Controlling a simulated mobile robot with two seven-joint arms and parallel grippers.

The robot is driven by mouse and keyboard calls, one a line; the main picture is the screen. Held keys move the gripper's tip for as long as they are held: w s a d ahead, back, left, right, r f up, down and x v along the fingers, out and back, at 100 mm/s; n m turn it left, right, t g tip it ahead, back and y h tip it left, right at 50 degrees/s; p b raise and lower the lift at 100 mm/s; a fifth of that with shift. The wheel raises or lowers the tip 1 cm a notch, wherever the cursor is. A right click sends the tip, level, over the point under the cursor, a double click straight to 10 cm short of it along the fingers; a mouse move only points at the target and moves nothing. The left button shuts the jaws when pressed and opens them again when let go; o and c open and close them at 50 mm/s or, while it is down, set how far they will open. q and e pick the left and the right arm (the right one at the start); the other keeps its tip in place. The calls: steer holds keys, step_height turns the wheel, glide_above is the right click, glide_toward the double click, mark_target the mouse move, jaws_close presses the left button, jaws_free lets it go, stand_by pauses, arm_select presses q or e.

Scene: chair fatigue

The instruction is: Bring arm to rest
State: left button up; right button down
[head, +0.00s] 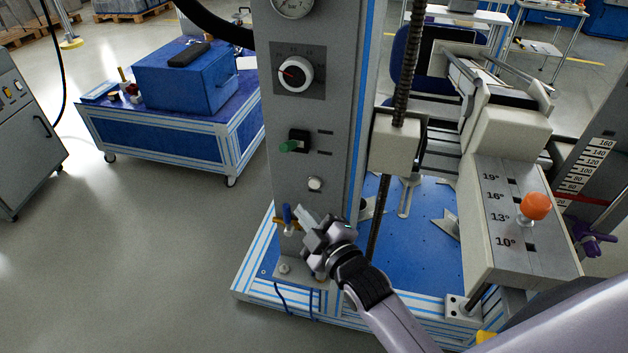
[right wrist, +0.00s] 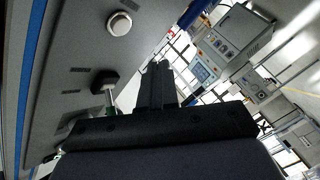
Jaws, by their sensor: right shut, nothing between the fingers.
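My right gripper (head: 308,222) is shut and empty, in front of the lower part of the grey control column (head: 335,110) in the head view. It is close to a small blue-handled lever with brass fittings (head: 287,214), just to its right; I cannot tell whether they touch. In the right wrist view, my right gripper's dark fingers (right wrist: 158,84) are together with nothing between them, beside the grey panel (right wrist: 65,60). My right arm reaches in from the lower right of the head view. My left gripper does not show.
The column carries a dial knob (head: 295,74), a green-tipped switch (head: 299,141) and a white button (head: 315,184). To its right stand a threaded rod (head: 402,90) and an angle-marked block with an orange knob (head: 535,206). Open floor (head: 150,240) lies left.

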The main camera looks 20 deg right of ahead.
steer(key=shift+s, duration=0.1)
stand_by(0.4)
arm_select(q)
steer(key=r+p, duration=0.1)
steer(key=p, duration=0.1)
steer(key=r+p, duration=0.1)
steer(key=p, duration=0.1)
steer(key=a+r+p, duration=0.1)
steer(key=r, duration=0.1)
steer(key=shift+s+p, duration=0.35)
steer(key=shift+p, duration=0.05)
arm_select(e)
steer(key=s+d+f+m+g, duration=0.2)
steer(key=s+f+m, duration=0.1)
steer(key=s, duration=0.4)
steer(key=s+d+f+m+g+h, duration=0.1)
steer(key=s+f+m+g, duration=0.1)
steer(key=s, duration=0.4)
steer(key=s+d+f+m+g, duration=0.2)
steer(key=s+f+m, duration=0.1)
steer(key=s, duration=0.4)
steer(key=shift+s+d+f+m, duration=0.3)
steer(key=shift+s+d+m, duration=0.05)
steer(key=shift+m, duration=0.55)
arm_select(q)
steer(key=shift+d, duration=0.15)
arm_select(e)
steer(key=shift+d+h, duration=0.1)
steer(key=shift+h, duration=0.2)
